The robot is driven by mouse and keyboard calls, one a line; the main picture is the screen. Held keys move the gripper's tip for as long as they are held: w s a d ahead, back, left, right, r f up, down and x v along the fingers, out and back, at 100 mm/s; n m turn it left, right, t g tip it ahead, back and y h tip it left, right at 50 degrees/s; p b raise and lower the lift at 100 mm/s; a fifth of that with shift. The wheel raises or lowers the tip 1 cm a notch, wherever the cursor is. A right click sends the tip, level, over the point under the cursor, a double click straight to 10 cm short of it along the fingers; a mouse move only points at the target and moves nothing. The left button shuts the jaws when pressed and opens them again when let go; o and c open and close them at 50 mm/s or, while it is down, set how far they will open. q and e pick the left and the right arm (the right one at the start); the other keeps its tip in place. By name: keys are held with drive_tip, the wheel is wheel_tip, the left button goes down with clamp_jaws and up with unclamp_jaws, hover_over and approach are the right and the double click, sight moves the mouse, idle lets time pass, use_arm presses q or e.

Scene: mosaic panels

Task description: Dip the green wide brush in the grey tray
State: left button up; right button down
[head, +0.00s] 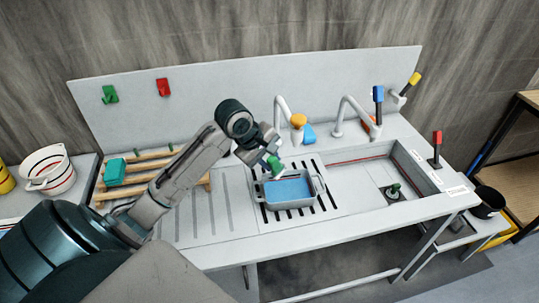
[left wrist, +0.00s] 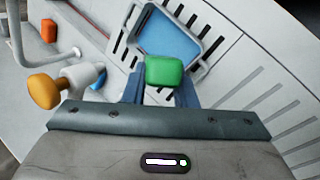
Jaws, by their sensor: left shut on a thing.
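My left gripper (left wrist: 160,92) is shut on the green wide brush, whose green block-shaped end (left wrist: 164,71) shows between the fingers in the left wrist view. In the head view the green brush (head: 274,164) is at the gripper's tip, over the back left part of the grey tray. The grey tray (head: 316,186) holds blue liquid (head: 290,190) and stands on the slotted drainboard. The brush's lower end is hidden in the left wrist view, and I cannot tell whether it touches the liquid. My right gripper is not in view.
Two taps (head: 345,112) rise at the back. A sink (head: 372,178) lies to the right. A wooden rack with a teal sponge (head: 115,172) is at the left.

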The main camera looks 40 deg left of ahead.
use_arm(q)
drive_tip(key=shift+w+d+f, duration=0.1)
drive_tip(key=shift+f, duration=0.4)
wheel_tip(320, 180, down, 11)
idle(0.6)
idle(0.6)
drive_tip(key=shift+s+a+f, duration=0.1)
drive_tip(key=shift+s+a, duration=0.45)
drive_tip(key=shift+s, duration=0.1)
drive_tip(key=shift+w+d, duration=0.15)
